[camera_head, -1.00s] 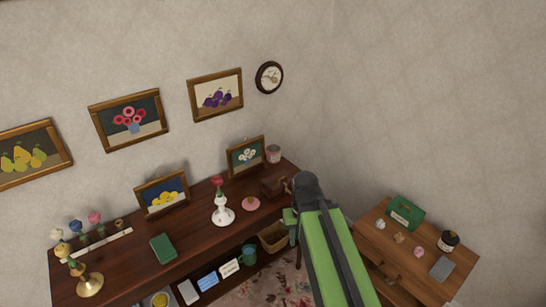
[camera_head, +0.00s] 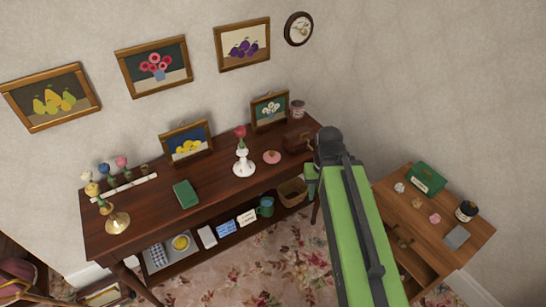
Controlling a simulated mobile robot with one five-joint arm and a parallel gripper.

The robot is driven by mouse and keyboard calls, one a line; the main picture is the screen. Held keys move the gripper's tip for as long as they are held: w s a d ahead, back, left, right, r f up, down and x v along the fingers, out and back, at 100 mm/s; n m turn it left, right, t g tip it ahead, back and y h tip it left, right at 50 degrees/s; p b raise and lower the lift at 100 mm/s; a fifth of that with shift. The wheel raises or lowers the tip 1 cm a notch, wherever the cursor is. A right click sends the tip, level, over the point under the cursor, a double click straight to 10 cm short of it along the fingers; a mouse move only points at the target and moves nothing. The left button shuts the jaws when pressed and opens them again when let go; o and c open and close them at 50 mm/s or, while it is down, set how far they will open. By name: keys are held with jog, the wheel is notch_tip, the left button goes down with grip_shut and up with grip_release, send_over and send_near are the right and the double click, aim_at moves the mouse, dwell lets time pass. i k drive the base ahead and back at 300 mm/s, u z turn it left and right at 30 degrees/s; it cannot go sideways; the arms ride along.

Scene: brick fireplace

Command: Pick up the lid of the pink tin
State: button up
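A small pink round piece with a knob on top, which looks like a lid (camera_head: 272,157), lies on the dark wooden table right of the white candlestick. A small pale pink tin (camera_head: 298,109) stands at the table's back right corner; I cannot tell if its top is covered. My green arm reaches up from the bottom right, and my gripper (camera_head: 322,155) is at its dark far end, near the table's right end. It appears right of the pink lid and apart from it. Its fingers are not clear, and I see nothing held.
A brown box (camera_head: 297,142) sits between the lid and my arm. The white candlestick (camera_head: 243,164) with a red flower stands left of the lid. A green book (camera_head: 186,194) lies farther left. A wooden cabinet (camera_head: 440,235) with small items stands at right. A basket (camera_head: 291,192) is on the lower shelf.

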aim_at(271, 157)
jog(key=u, duration=0.9)
jog(key=i, duration=0.75)
jog(key=u, duration=0.4)
